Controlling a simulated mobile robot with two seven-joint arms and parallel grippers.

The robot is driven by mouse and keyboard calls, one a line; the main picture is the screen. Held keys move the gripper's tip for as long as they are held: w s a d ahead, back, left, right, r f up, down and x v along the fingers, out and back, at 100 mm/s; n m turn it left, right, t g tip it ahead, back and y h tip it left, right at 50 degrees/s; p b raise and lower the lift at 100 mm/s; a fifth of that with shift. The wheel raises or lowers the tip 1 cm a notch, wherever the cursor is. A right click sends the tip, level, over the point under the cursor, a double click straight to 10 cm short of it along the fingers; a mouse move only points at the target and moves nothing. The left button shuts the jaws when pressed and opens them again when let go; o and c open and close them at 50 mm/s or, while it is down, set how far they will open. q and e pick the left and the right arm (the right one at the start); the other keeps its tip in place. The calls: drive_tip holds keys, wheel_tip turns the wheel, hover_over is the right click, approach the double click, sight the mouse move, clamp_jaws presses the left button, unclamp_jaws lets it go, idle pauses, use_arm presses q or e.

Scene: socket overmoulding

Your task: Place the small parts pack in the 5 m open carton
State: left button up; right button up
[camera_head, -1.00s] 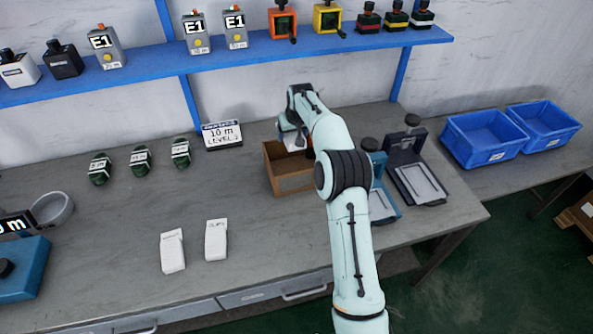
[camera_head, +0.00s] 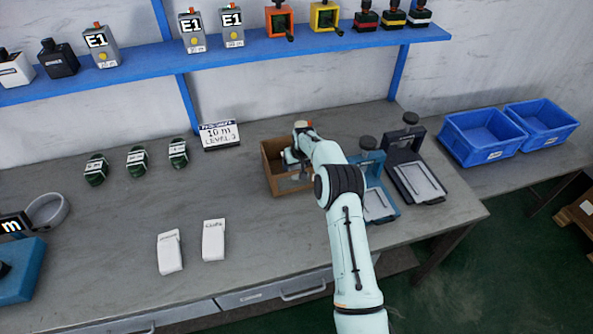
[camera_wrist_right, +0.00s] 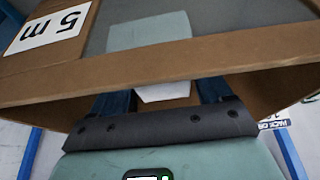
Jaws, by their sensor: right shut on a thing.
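The open carton (camera_head: 275,165) is a brown box standing on the bench. Its "5 m" label (camera_wrist_right: 52,30) shows upside down in the right wrist view. My right gripper (camera_head: 297,168) is low at the carton, its fingers reaching in at the opening. In the right wrist view the carton's rim crosses in front of the blue fingers. The gripper is shut on a pale pack, taken to be the small parts pack (camera_wrist_right: 163,92), mostly hidden by the rim. Whether the pack touches the carton floor cannot be told. My left gripper is not in view.
Two white packs (camera_head: 170,252) (camera_head: 213,240) lie at the front of the bench. Blue bins (camera_head: 483,137) are farther right.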

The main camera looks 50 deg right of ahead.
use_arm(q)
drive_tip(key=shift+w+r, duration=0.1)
use_arm(e)
drive_tip(key=shift+f, duration=1.95)
drive_tip(key=o, duration=1.1)
drive_tip(key=shift+f, duration=0.15)
drive_tip(key=b+v, duration=0.2)
drive_tip(key=v, duration=0.9)
drive_tip(key=shift+s+a+r, duration=0.1)
drive_tip(key=shift+s+r, duration=0.1)
drive_tip(key=shift+r, duration=0.45)
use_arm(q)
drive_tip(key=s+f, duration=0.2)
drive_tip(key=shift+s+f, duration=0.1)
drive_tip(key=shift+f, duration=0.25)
